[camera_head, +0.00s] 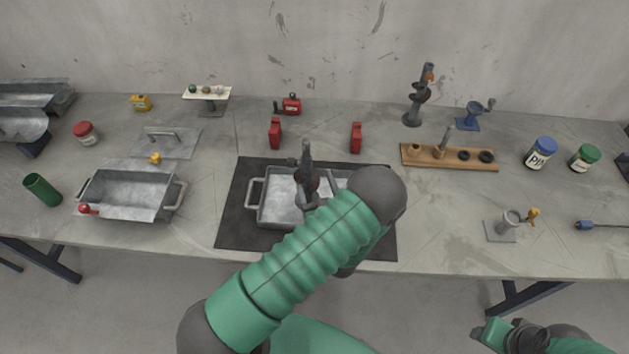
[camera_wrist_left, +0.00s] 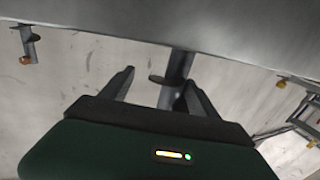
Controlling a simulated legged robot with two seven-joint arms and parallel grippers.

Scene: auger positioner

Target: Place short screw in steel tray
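A dark upright screw (camera_head: 307,153) with a side flange shows above the steel tray (camera_head: 274,218) on the black mat; whether it touches the tray I cannot tell. My left gripper is largely hidden behind its own green arm in the head view. In the left wrist view, which is upside down, its fingers (camera_wrist_left: 160,80) are apart. The dark screw (camera_wrist_left: 181,65) appears between them, closer to the right finger, with a gap to the left one. My right gripper (camera_head: 520,336) is low at the right edge, its fingers unclear.
Red blocks (camera_head: 275,133) stand behind the mat. A metal holder (camera_head: 508,222) stands front right.

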